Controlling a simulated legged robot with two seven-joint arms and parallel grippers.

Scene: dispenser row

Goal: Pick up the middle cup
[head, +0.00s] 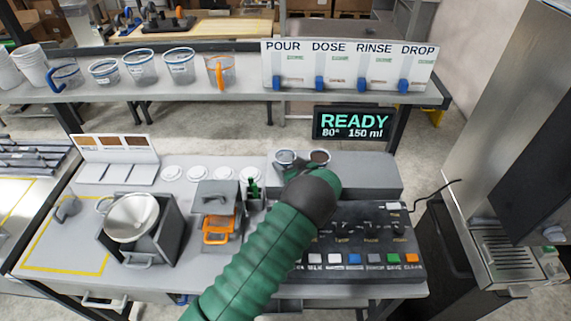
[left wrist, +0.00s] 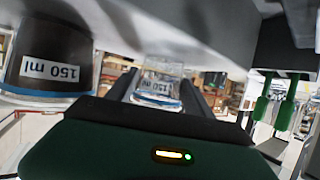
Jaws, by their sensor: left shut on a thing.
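A clear cup with a blue rim (head: 285,156) is on the grey machine block at centre. It also shows in the left wrist view (left wrist: 158,84), with a 150 ml label, between the two fingers. My left gripper (head: 291,169) is shut on this clear cup; my forearm partly hides the fingers in the head view. A second cup with dark brown contents (head: 320,156) stands just to its right, apart from it. It is large at the left of the left wrist view (left wrist: 45,62). My right gripper is not in view.
Several cups, one an orange-handled cup (head: 221,72), stand on the back shelf. A POUR/DOSE/RINSE/DROP panel (head: 348,66) is beside them. A READY display (head: 354,123) stands behind the block. A control panel (head: 372,238) lies in front. A pot (head: 132,217) is at left.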

